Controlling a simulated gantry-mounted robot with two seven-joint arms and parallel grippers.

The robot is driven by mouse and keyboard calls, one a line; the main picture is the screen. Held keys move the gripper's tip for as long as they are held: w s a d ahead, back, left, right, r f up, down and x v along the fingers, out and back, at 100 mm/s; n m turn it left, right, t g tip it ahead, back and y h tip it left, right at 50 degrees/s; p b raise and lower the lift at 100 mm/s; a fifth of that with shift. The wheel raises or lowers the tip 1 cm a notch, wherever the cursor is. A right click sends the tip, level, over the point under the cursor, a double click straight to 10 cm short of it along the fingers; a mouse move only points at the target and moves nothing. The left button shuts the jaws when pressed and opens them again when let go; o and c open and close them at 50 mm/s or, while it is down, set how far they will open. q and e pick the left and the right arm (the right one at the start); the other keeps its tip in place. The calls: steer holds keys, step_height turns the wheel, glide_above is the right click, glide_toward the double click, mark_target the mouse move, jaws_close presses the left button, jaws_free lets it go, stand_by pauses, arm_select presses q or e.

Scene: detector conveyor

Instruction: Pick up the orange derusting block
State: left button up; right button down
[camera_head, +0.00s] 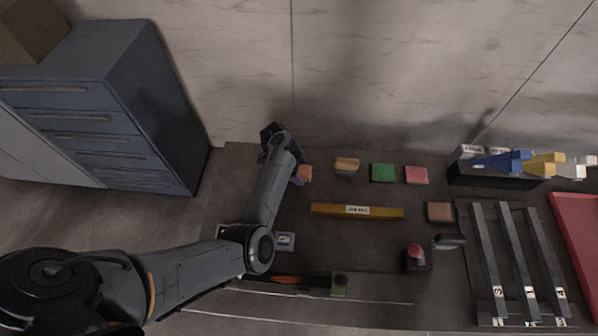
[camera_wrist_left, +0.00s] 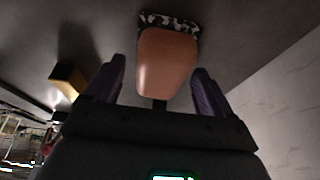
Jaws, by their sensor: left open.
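The orange derusting block (camera_head: 305,172) stands on the dark table at the left end of the row of blocks in the head view. My left gripper (camera_head: 296,177) is right beside it, partly covered by my arm. In the left wrist view, the block (camera_wrist_left: 167,62) shows its orange face and a mottled black-and-white edge. It lies ahead and between the two purple fingers of my open left gripper (camera_wrist_left: 157,68). No finger is seen touching it. My right gripper is not in view.
A tan block (camera_head: 347,165), a green block (camera_head: 382,173) and a pink block (camera_head: 416,175) stand to the right. A labelled yellow bar (camera_head: 340,211) lies in front. A brown block (camera_head: 439,212) and numbered grey bars (camera_head: 515,260) are farther right. A wall rises behind the table.

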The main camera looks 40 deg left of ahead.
arm_select(q)
steer(key=shift+f, duration=0.25)
stand_by(0.4)
steer(key=c, duration=1.1)
